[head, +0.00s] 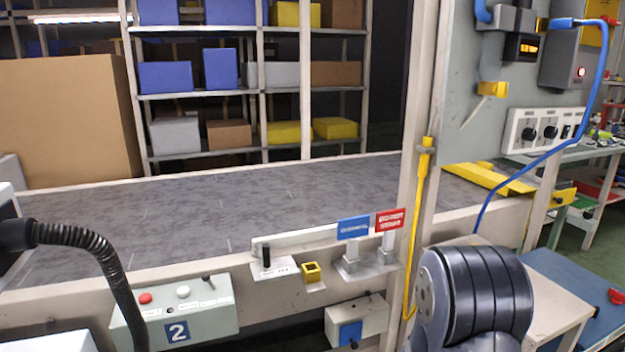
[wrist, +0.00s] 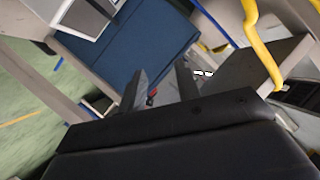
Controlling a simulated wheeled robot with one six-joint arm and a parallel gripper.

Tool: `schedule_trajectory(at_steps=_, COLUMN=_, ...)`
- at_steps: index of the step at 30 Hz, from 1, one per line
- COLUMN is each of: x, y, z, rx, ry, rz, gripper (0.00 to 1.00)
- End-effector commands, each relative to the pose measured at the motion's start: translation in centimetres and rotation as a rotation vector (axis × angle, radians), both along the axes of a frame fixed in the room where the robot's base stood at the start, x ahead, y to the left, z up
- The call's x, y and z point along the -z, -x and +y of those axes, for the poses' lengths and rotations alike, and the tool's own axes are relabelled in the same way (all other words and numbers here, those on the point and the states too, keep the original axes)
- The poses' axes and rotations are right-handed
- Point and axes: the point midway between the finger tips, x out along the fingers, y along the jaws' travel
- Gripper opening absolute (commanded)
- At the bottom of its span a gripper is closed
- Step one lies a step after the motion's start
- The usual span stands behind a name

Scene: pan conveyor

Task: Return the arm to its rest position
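My gripper (wrist: 160,82) shows in the wrist view with its two dark fingers apart and nothing clearly held between them. A small red item (wrist: 152,94) shows in the gap beyond the fingers; I cannot tell what it is. In the head view, only a dark ribbed part of my arm shows at the lower right, in front of the conveyor frame. My gripper is out of the head view.
A grey conveyor bed (head: 200,215) runs across the head view. A control box (head: 205,310) marked 2 hangs on its front. A yellow pipe (head: 421,200) and a blue cable (head: 540,160) are near my arm. A blue-topped table (head: 560,275) stands right.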

Motion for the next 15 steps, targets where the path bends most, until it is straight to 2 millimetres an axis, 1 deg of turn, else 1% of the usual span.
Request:
schedule_trajectory(at_steps=1, x=-1.0, y=0.0, z=0.1, rx=-0.012, ry=0.001, rz=0.001, gripper=0.32)
schedule_trajectory(at_steps=15, x=-5.4, y=-0.5, z=1.8, rx=-0.138, ry=0.006, rz=0.002, gripper=0.32)
